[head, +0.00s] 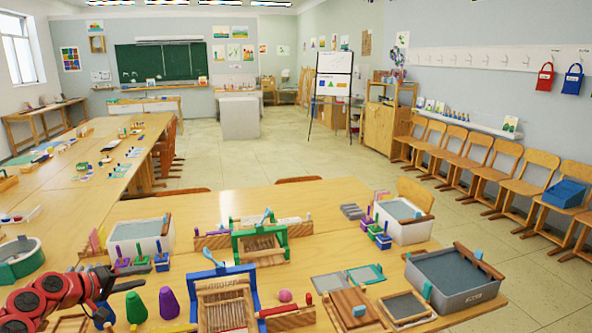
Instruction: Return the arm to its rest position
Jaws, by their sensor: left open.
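My left arm comes in red from the lower left corner. Its black left gripper (106,285) is open at the front left of the near table (330,215). No object shows between its fingers. A blue piece (104,314) stands just below it in the picture; I cannot tell whether they touch. A green cone-shaped piece (136,307) and a purple one (169,303) stand upright to its right. My right gripper is not in view.
Small looms in blue (226,303) and green (260,243) frames stand on the table. A grey water tub (455,278) is at right, a white tub (140,236) behind the gripper, and a green round tub (20,258) at far left.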

